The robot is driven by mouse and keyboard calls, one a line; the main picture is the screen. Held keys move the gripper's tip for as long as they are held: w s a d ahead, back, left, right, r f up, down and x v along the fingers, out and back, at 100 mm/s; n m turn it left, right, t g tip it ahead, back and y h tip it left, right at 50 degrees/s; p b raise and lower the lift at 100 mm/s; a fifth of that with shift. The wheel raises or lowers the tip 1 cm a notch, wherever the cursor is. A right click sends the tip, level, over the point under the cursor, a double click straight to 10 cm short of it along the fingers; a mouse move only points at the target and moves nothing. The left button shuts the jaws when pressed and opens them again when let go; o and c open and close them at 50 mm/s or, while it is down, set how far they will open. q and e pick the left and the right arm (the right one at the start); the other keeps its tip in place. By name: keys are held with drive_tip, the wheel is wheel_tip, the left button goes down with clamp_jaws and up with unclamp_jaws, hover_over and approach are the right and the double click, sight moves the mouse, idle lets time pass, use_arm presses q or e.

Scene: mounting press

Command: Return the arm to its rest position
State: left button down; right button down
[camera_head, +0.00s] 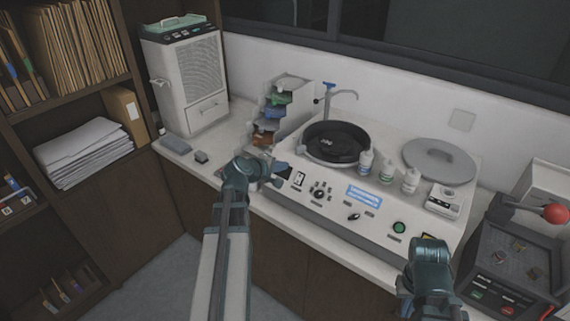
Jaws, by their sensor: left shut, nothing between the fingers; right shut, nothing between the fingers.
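Both my arms show in the head view. My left gripper (277,180) is shut and empty at the counter's front edge, close to the left front corner of the polishing machine (330,205). Its fingers are small and dark and partly hidden by the wrist. My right gripper (428,245) is at the lower right, in front of the machine's right front corner. It is shut, and its fingertips are mostly hidden behind its teal wrist. Neither gripper holds anything.
The machine carries a dark round basin (332,143), several small bottles (387,167) and a grey round lid (440,160). A press with a red-knobbed lever (555,214) stands at the right. Stacked coloured trays (272,112) and a white cabinet unit (187,80) stand behind. Shelves (75,150) fill the left. Floor (160,285) shows clear.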

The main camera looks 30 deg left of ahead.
use_arm(q)
drive_tip(key=shift+d, duration=0.15)
drive_tip(key=d+f+m+g+h+b, duration=0.1)
drive_tip(key=d+f+m+g, duration=0.15)
drive_tip(key=d, duration=0.55)
drive_tip(key=d+f+m+g+h, duration=0.2)
drive_tip(key=d+f+m, duration=0.15)
drive_tip(key=d, duration=0.45)
drive_tip(key=s+d+f+m+g+y+b, duration=0.1)
drive_tip(key=s+d+f+m+g+y, duration=0.1)
drive_tip(key=s+d+f+m+g, duration=0.2)
drive_tip(key=s+d+f+m+g+y+b, duration=0.1)
drive_tip(key=s+d+f+m+g+y, duration=0.2)
drive_tip(key=s+d+m, duration=0.7)
drive_tip(key=shift+s+d+f+m+g, duration=0.5)
drive_tip(key=shift+s+d+f, duration=0.35)
drive_tip(key=shift+s+d, duration=2.1)
drive_tip(key=shift+w+d, duration=0.1)
drive_tip(key=shift+w, duration=0.1)
